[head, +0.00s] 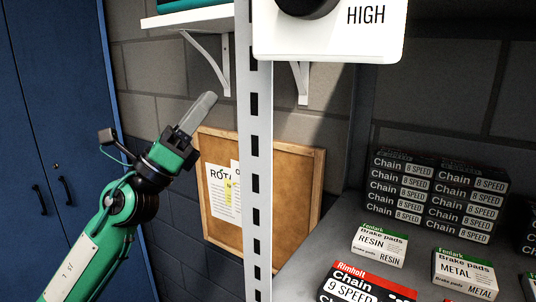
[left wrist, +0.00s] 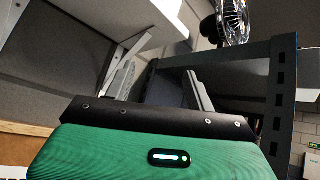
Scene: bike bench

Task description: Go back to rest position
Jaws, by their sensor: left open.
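My left gripper (head: 198,113) is raised at the left of the head view, on my green arm, with its grey fingers pointing up and to the right. In the head view the fingers overlap, seen from the side. In the left wrist view the two fingers (left wrist: 158,88) stand well apart with nothing between them, so it is open and empty. It appears in front of the grey block wall, left of the white upright. My right gripper is in neither view.
A white slotted upright (head: 254,180) crosses the head view. Behind it hangs a cork board (head: 290,190) with papers. Boxes of chain (head: 400,188) and brake pads (head: 379,245) stand on a grey shelf at right. A blue cabinet (head: 60,110) is at left. A fan (left wrist: 232,22) shows in the wrist view.

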